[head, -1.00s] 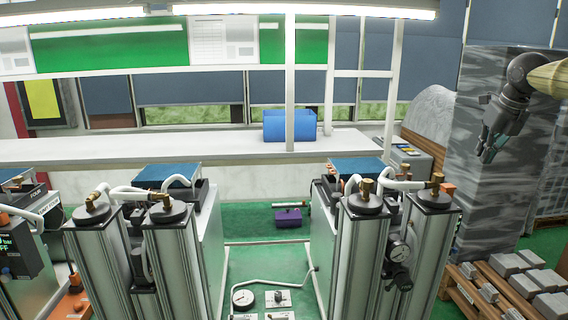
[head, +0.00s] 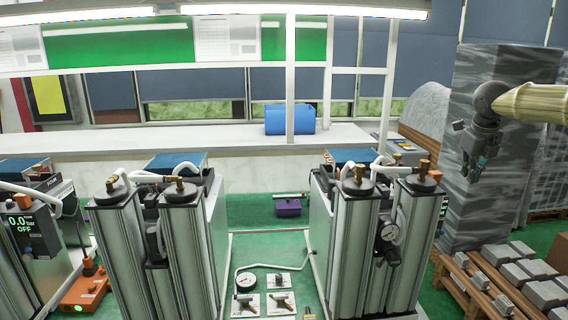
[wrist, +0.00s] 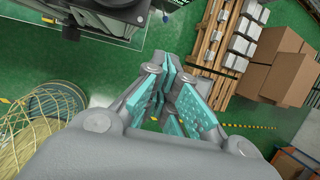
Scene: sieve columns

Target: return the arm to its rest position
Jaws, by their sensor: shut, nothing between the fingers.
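My gripper (head: 474,176) hangs at the right of the head view, pointing down in front of a grey wrapped stack. In the wrist view its teal-padded fingers (wrist: 178,95) are close together at the tips with nothing between them. My arm reaches in from the right edge of the head view. The gripper is in the air, apart from the sieve columns (head: 375,245) to its left.
A pallet with grey blocks (head: 523,272) lies on the floor below right. A white bench (head: 240,139) with a blue bin (head: 290,119) runs along the back.

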